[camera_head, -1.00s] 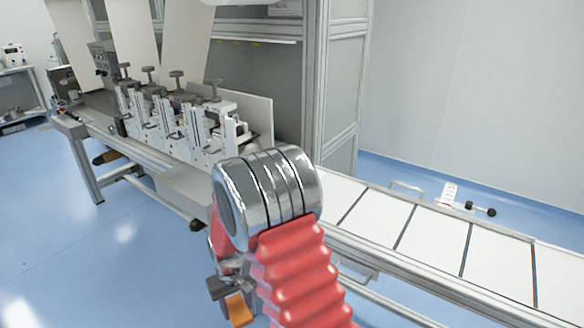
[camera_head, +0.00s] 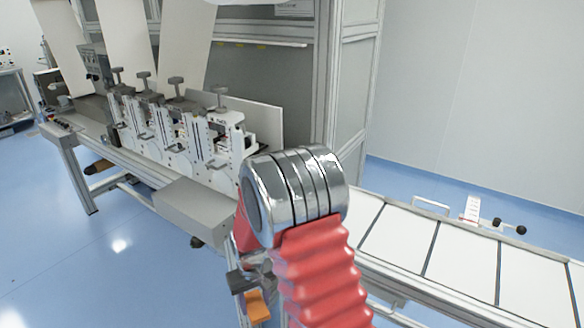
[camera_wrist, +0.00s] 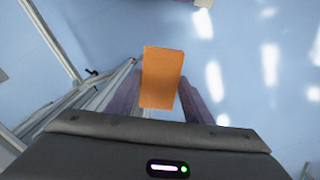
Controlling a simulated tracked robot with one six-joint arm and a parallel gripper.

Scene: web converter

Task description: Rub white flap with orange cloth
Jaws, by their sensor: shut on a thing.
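The orange cloth (camera_head: 258,306) hangs at the lower middle of the head view, partly hidden by my arm. In the wrist view the orange cloth (camera_wrist: 162,75) is a flat rectangle between my two fingers. My gripper (camera_wrist: 160,98) is shut on it, and in the head view my gripper (camera_head: 250,284) is low beside the machine's front, over the blue floor. A pale upright panel (camera_head: 268,122) stands behind the unit row; I cannot tell whether it is the white flap. The cloth looks apart from the machine.
A row of white units with dark knobs (camera_head: 178,130) stands on the machine bed at left. A grey box (camera_head: 190,208) juts from its front. A conveyor with white sheets (camera_head: 460,255) runs right. Blue floor (camera_head: 60,265) is clear at front left.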

